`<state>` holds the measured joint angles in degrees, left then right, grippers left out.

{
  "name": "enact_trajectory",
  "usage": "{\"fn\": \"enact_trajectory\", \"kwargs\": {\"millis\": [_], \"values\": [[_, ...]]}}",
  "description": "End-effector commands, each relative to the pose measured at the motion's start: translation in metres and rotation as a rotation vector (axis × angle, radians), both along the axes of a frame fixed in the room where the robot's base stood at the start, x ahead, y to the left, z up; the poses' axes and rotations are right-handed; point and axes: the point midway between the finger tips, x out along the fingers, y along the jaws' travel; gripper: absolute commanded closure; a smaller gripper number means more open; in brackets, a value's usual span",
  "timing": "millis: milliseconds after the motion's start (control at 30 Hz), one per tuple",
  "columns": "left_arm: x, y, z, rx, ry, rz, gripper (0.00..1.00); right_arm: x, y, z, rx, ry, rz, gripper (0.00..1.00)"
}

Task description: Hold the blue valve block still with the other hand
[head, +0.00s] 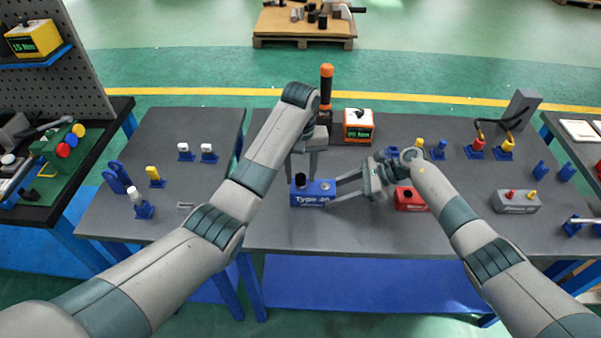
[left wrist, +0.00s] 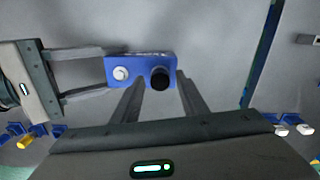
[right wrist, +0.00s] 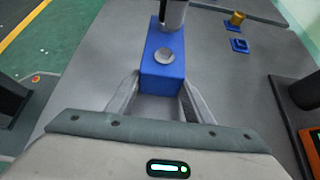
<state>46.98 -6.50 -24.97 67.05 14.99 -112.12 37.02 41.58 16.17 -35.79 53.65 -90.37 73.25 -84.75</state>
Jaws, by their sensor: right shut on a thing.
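The blue valve block (head: 313,194), marked "Type 40", lies on the dark table in the head view. It has a silver round fitting (left wrist: 121,73) and a black knob (left wrist: 160,78) on top. My right gripper (head: 340,188) is shut on the block's right end, its two fingers along opposite sides. The right wrist view shows the block (right wrist: 162,70) between those fingertips. My left gripper (head: 301,170) is above the block's left end, fingers pointing down. In the left wrist view its fingers stand apart, with the black knob between their tips and gaps beside it.
An orange-topped tool (head: 326,85) and an orange torque display (head: 358,126) stand behind. A grey block (head: 516,202) lies at right. Small blue stands are on both sides. The table front is clear.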

Motion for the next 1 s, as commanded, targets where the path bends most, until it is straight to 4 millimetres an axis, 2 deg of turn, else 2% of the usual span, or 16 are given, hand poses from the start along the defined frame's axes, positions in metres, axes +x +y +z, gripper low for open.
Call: {"fn": "enact_trajectory", "kwargs": {"millis": [200, 300, 767, 800, 967, 1000], "values": [[-0.0006, -0.0009, -0.0004, -0.002, 0.002, 0.245, 0.60, 0.0001, 0.0001, 0.0002, 0.000, 0.000, 0.000, 0.84], [-0.0002, 0.0000, -0.0001, -0.001, 0.001, 0.305, 0.60, 0.0000, 0.0001, 0.0002, 0.000, 0.000, 0.000, 0.84], [-0.0002, 0.0001, -0.0001, 0.000, 0.000, 0.315, 0.60, 0.0000, 0.0001, 0.0002, 0.000, 0.000, 0.000, 0.84], [-0.0002, 0.0001, -0.0001, 0.000, 0.000, 0.315, 0.63, 0.0000, 0.0001, 0.0002, 0.000, 0.000, 0.000, 0.84], [-0.0001, 0.0002, 0.0000, 0.000, 0.000, 0.314, 1.00, 0.0000, 0.0001, 0.0002, 0.000, 0.000, 0.000, 0.84], [-0.0001, 0.0002, 0.0000, 0.000, 0.000, 0.314, 1.00, 0.0000, 0.0001, 0.0002, 0.000, 0.000, 0.000, 0.84]]}}
